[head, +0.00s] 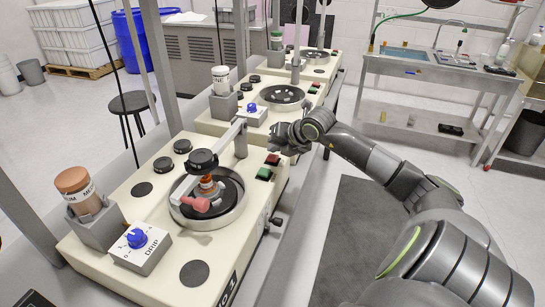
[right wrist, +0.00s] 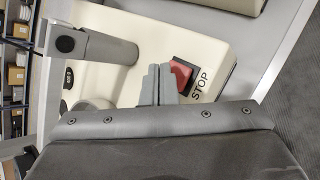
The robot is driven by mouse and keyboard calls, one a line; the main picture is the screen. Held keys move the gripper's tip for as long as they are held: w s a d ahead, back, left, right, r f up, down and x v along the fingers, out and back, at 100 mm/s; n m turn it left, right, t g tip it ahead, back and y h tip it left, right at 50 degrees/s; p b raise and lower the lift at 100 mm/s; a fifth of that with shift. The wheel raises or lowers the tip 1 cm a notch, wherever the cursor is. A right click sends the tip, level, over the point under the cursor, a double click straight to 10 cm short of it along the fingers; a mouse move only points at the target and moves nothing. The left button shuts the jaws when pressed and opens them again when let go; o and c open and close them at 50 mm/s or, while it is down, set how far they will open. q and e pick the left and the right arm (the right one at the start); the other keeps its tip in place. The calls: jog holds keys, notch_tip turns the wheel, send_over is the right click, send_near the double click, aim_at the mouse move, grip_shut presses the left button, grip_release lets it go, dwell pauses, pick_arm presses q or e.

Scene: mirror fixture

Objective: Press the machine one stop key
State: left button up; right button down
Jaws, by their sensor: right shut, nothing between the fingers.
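The nearest cream machine (head: 165,250) carries a red key (head: 272,160) and a green key (head: 264,174) at its right edge. In the right wrist view the red key (right wrist: 181,75) sits in a dark frame with the word STOP printed beside it. My right gripper (head: 277,143) is shut and empty, over the machine's edge close to the red key. In the right wrist view its closed fingers (right wrist: 158,72) show just left of the key; I cannot tell whether they touch it. My left gripper is not in view.
A round polishing dish (head: 240,205) with a grey overhead arm (head: 229,137) stands left of the keys. A blue-knobbed drip box (head: 140,248) is at front left. Other machines (head: 230,118) stand behind. A sink bench (head: 440,72) is at the back right.

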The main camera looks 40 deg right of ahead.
aim_at(275, 158)
dwell(0.7)
jog(key=shift+f+b, duration=0.9)
jog(key=shift+f, duration=0.05)
dwell(0.5)
jog(key=shift+r, duration=0.1)
jog(key=shift+r+p, duration=0.55)
jog(key=shift+r, duration=0.25)
jog(key=shift+r+p, duration=1.6)
jog(key=shift+r, duration=0.95)
jog(key=shift+f, duration=0.15)
